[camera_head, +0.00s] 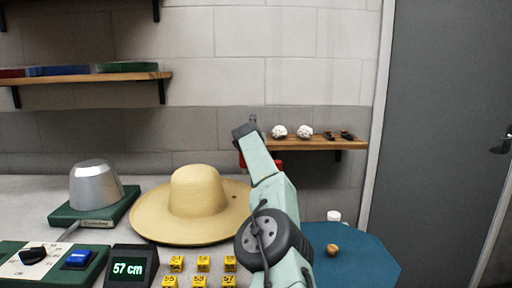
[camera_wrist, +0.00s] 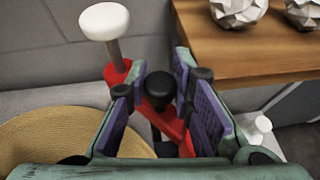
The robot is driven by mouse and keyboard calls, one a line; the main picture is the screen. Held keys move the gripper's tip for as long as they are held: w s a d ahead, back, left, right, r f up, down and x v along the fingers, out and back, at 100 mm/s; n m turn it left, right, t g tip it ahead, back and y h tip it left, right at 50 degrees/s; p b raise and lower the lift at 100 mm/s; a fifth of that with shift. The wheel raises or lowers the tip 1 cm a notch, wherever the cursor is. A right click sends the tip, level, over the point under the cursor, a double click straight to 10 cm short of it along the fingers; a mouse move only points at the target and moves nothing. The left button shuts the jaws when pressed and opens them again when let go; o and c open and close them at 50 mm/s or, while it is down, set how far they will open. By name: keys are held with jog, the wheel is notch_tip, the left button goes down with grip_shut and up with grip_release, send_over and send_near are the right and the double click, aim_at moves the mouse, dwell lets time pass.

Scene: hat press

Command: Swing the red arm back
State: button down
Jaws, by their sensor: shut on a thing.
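The red arm (camera_wrist: 172,127) runs slantwise between my fingers in the wrist view. It carries a black knob (camera_wrist: 158,86) and, at its upper left end, a post with a white cap (camera_wrist: 104,22). My gripper (camera_wrist: 154,92) is shut on the black knob, with a purple-padded finger on either side. In the head view, small red parts of the red arm (camera_head: 278,164) show behind my arm; my fingers and the knob are hidden there.
A straw hat (camera_head: 196,190) lies left of my arm; its brim also shows in the wrist view (camera_wrist: 65,140). A wooden shelf (camera_head: 318,143) with white faceted ornaments (camera_head: 279,131) is close on the right. A blue table (camera_head: 355,256) stands at lower right.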

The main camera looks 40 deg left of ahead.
jog(key=shift+f, duration=0.1)
jog(key=c, duration=1.4)
grip_release()
jog(key=shift+d, duration=0.2)
jog(key=shift+s+d+r, duration=0.3)
jog(key=shift+s+r, duration=0.1)
jog(key=shift+s, duration=0.1)
jog(key=v, duration=0.6)
jog(key=shift+s, duration=0.3)
jog(key=shift+a, duration=0.15)
jog(key=shift+c, duration=0.2)
